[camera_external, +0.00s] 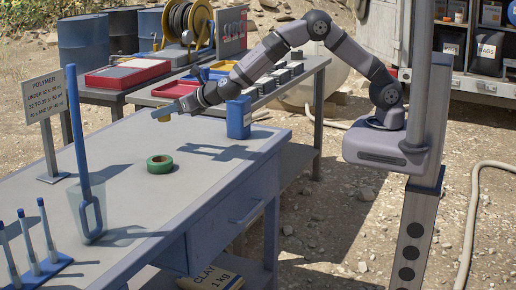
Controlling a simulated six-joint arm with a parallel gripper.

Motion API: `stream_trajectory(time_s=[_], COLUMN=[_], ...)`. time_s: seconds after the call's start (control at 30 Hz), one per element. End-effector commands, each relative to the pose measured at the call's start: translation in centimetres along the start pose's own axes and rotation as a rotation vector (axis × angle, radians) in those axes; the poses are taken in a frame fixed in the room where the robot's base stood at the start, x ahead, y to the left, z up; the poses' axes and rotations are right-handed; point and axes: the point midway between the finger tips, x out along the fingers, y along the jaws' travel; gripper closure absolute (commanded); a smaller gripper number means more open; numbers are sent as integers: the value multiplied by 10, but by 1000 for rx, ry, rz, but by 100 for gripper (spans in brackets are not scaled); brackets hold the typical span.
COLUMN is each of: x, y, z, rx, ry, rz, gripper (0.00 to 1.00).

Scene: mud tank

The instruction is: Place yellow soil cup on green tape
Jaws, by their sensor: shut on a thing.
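The green tape (160,164) is a roll lying flat near the middle of the grey table. My gripper (168,113) is above the table's far part, reaching in from the right, behind the tape in the picture. It is shut on the small yellow soil cup (162,116), which shows at the fingertips. The cup is held up off the table. Its contents and exact tilt are too small to make out.
A blue container (238,118) stands on the table right of the gripper. A clear beaker (91,215) with a tall blue tool stands at the front left, near a blue rack (38,271) of blue-topped sticks. A polymer sign (45,95) stands at the left edge. Table around the tape is clear.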

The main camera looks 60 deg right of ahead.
Motion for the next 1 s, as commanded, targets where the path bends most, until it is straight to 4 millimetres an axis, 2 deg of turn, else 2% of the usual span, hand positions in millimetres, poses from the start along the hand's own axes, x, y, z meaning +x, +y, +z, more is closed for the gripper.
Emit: stream_trajectory(time_s=[0.2,0.3,0.47,0.57,1.0], x=[-32,-49,-71,-80,-74], y=[71,100,129,136,131], z=[1,4,7,12,-4], rx=[-37,-51,-65,-63,-77], ry=[-4,-4,-3,-3,1], rz=[102,137,165,162,184], gripper=[91,91,91,91,91])
